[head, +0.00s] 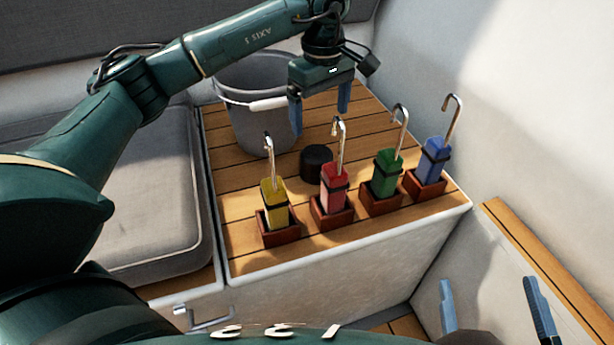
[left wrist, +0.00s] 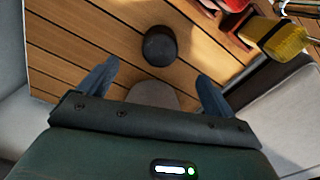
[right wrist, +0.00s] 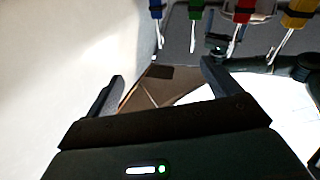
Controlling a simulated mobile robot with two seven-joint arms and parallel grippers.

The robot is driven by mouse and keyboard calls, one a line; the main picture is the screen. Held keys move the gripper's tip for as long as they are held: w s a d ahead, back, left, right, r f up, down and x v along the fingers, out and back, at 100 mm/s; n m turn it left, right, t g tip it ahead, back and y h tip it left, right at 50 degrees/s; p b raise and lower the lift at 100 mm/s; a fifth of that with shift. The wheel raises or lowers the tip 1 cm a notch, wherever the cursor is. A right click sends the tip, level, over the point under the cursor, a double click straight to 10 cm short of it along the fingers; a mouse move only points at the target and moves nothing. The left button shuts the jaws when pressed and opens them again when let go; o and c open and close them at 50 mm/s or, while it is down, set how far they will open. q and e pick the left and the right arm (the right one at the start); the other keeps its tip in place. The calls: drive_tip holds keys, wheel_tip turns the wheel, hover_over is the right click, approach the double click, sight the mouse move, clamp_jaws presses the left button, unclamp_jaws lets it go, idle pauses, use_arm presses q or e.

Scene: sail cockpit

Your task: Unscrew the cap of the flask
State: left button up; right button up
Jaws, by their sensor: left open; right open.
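A short black round cylinder (head: 316,162) stands on the slatted wooden top, behind the red and yellow handles. It also shows in the left wrist view (left wrist: 160,46), beyond the fingertips; I cannot tell whether it is the cap or part of the flask. A grey rounded shape (left wrist: 152,95) shows between the left fingers in that view, partly hidden by the gripper; I cannot tell what it is. My left gripper (head: 320,110) is open, pointing down above the wood, behind the cylinder. My right gripper (head: 493,305) is open and empty, low beside the bench at lower right.
A grey bucket (head: 240,105) stands left of my left gripper. Yellow (head: 274,192), red (head: 333,188), green (head: 386,175) and blue (head: 433,160) handles with metal hooks stand in wooden holders along the front edge. A grey cushion (head: 150,200) lies left; a white wall rises right.

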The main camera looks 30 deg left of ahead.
sight(319, 154)
use_arm(q)
drive_tip(key=shift+n, duration=0.3)
wheel_tip(319, 154, down, 9)
drive_tip(key=b, duration=0.3)
drive_tip(key=shift+r, duration=0.2)
wheel_tip(319, 154, down, 4)
drive_tip(key=shift+r+b, duration=0.15)
drive_tip(key=shift+b, duration=0.9)
drive_tip(key=shift+a+f, duration=0.1)
drive_tip(key=shift+f, duration=0.25)
drive_tip(key=shift+r, duration=0.1)
drive_tip(key=c, duration=1.1)
use_arm(e)
drive_tip(key=shift+w+a+r+n+t+y, duration=0.2)
drive_tip(key=shift+r+t+y, duration=0.15)
drive_tip(key=shift+r+y, duration=0.25)
drive_tip(key=shift+w+a+r+n+t+y, duration=0.1)
drive_tip(key=shift+a+r+n+t+y, duration=0.1)
drive_tip(key=shift+r+t+y, duration=0.3)
